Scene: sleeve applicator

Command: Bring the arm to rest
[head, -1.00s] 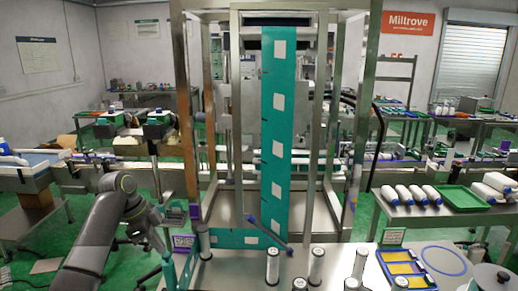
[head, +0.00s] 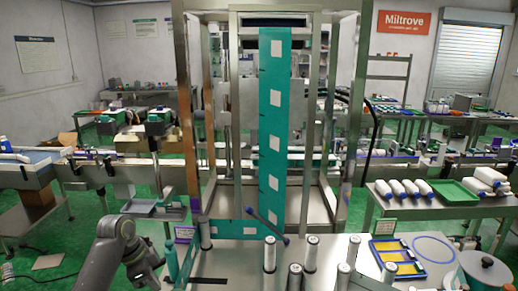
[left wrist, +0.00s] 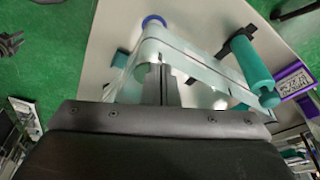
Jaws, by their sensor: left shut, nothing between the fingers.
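My left arm comes in at the bottom left of the head view. Its left gripper (head: 150,279) is low, at the left of the near steel table (head: 225,270). In the left wrist view the dark fingers (left wrist: 160,88) are shut together with nothing between them. Beyond them lie a pale translucent band (left wrist: 185,62) and a teal cylinder (left wrist: 250,68); I cannot tell whether the fingers touch the band. My right gripper does not show.
A steel frame (head: 349,130) holds a tall teal web (head: 273,120) with white labels. Several white-topped cylinders stand on the near table, with a yellow and blue tray (head: 398,257) and a blue ring (head: 434,250).

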